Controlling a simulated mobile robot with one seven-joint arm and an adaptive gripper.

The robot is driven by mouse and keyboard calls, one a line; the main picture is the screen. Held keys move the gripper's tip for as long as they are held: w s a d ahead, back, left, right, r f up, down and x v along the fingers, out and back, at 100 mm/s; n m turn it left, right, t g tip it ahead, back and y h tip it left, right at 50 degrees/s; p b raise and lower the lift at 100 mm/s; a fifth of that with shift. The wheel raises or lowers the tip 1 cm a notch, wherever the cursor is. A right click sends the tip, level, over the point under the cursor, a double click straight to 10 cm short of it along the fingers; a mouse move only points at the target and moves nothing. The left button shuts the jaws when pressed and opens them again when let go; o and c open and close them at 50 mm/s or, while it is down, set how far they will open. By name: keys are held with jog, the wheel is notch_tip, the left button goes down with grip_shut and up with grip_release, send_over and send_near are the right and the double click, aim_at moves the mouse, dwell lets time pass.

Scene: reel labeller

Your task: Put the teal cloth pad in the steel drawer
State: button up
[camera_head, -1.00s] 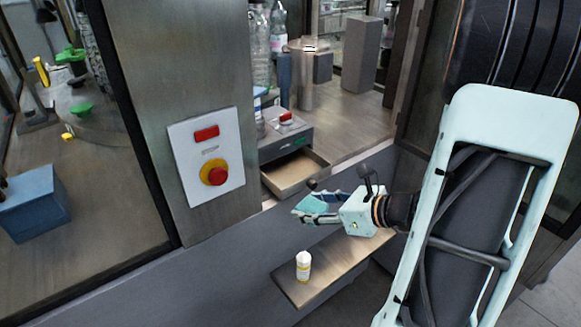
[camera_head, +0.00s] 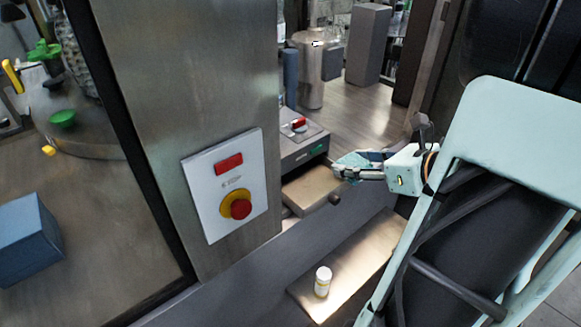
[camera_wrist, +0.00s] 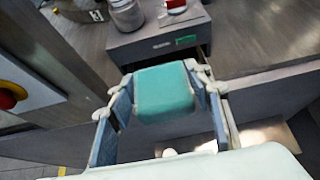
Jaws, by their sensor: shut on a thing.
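My gripper (camera_head: 347,171) is shut on the teal cloth pad (camera_wrist: 165,91), which sits squarely between the fingers in the wrist view. In the head view the pad (camera_head: 352,162) shows only in part at the fingertips. The steel drawer (camera_head: 309,190) is pulled open below a grey cabinet (camera_head: 303,146), with a dark round knob on its front. The gripper is at the right of the drawer, close to its front corner and above its level. The part of the drawer's inside that I can see looks empty. In the wrist view the pad hides most of the drawer.
A steel post with a control panel (camera_head: 225,185) and red stop button stands left of the drawer. A white bottle (camera_head: 322,281) stands on a low shelf (camera_head: 362,257) below. A red-topped item (camera_head: 299,124) sits on the cabinet. The worktop at the right is clear.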

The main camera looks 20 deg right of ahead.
jog(key=r+x, duration=0.1)
jog(key=x, duration=0.8)
send_over(308, 184)
jog(key=f, duration=0.5)
jog(key=shift+s+f, duration=0.25)
jog(key=shift+f, duration=0.1)
jog(key=shift+w+a+f, duration=0.1)
jog(key=shift+w+f, duration=0.2)
jog(key=shift+f, duration=1.65)
jog(key=shift+f, duration=0.15)
jog(key=o, duration=1)
jog(key=shift+o, duration=0.2)
